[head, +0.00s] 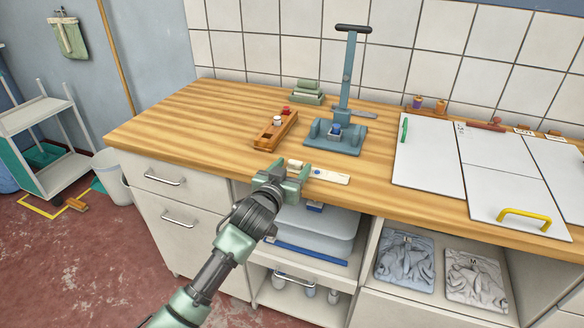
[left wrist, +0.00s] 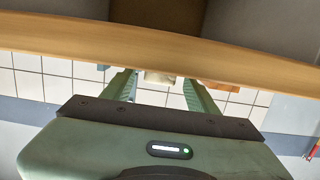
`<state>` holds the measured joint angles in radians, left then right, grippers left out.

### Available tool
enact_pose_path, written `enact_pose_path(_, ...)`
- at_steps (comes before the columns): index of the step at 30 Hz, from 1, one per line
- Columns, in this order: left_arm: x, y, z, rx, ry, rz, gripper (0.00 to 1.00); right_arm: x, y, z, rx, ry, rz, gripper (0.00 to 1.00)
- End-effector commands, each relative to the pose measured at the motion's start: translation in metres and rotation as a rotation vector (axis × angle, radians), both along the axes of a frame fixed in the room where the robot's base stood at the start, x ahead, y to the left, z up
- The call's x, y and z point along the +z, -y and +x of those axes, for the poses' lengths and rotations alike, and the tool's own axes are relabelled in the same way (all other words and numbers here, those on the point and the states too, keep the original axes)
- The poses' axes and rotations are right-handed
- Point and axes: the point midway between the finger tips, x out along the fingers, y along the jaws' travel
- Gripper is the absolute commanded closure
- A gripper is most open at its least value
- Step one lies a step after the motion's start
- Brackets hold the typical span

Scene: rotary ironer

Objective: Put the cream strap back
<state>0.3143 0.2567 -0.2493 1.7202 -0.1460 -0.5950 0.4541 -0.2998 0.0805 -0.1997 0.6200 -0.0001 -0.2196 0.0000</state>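A pale cream strip (head: 331,176) with small dark marks lies flat at the counter's front edge, just right of my left gripper; it looks like the cream strap. My left gripper (head: 289,171) is at the counter's front edge with its fingers apart. A small cream piece (head: 295,163) shows between and just beyond the fingers; I cannot tell whether it is part of the strip. In the left wrist view a cream end (left wrist: 160,77) sits between the open fingertips (left wrist: 158,80), with gaps on both sides. My right gripper is out of view.
A wooden block with red and white knobs (head: 275,131) lies behind the gripper. A blue-grey lever press (head: 337,137) stands behind the strip. White boards (head: 428,160) cover the right of the counter (head: 180,122). Bare wood lies left. Folded shirts (head: 405,262) fill a shelf below.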

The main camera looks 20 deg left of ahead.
Motion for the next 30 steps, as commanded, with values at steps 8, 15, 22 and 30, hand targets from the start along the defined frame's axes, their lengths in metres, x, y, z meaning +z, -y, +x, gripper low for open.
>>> enact_pose_path(8,0.006,0.000,0.000,0.000,0.001,0.001,0.41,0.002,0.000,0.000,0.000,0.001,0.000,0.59)
enact_pose_path(15,0.008,-0.001,-0.040,-0.001,0.000,-0.001,0.41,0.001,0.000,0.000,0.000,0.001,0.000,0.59)
enact_pose_path(22,0.016,-0.003,-0.088,0.000,0.000,0.000,0.41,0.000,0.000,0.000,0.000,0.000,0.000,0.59)
enact_pose_path(30,0.021,-0.004,-0.117,0.000,0.001,0.000,0.41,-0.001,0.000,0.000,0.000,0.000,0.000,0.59)
